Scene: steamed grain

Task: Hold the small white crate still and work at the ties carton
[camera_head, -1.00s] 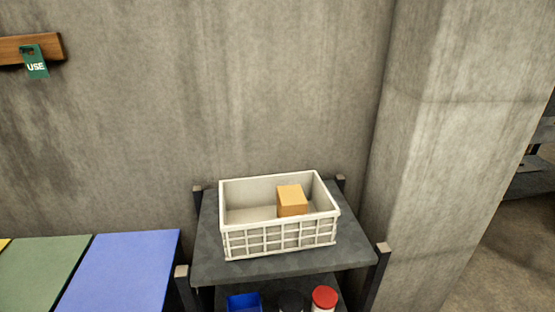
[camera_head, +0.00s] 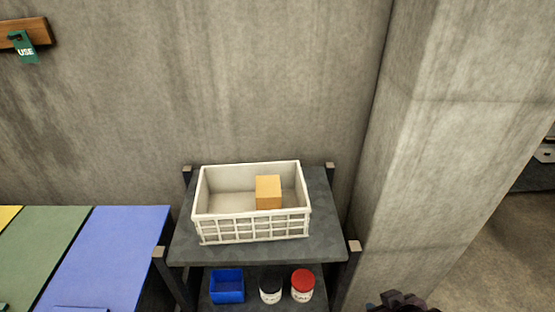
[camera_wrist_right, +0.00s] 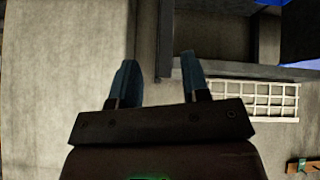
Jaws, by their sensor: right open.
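The small white crate (camera_head: 250,228) stands upright on the top shelf of a dark rack in the head view. Its lattice side also shows in the right wrist view (camera_wrist_right: 262,98). A small plain orange-tan carton (camera_head: 268,192) sits inside the crate, right of its middle; I cannot read any label on it. My right gripper (camera_wrist_right: 157,68) is open and empty, its two blue-grey fingers apart, with the crate off to the right in its view. A dark part of my right arm shows at the head view's bottom edge. My left gripper is out of view.
The rack's top shelf (camera_head: 190,245) has bare room around the crate. Below are a blue bin (camera_head: 227,286), a dark jar with a white label (camera_head: 270,291) and a red-lidded jar (camera_head: 302,284). A concrete pillar (camera_head: 440,150) rises at right. A blue surface (camera_head: 115,250) lies left.

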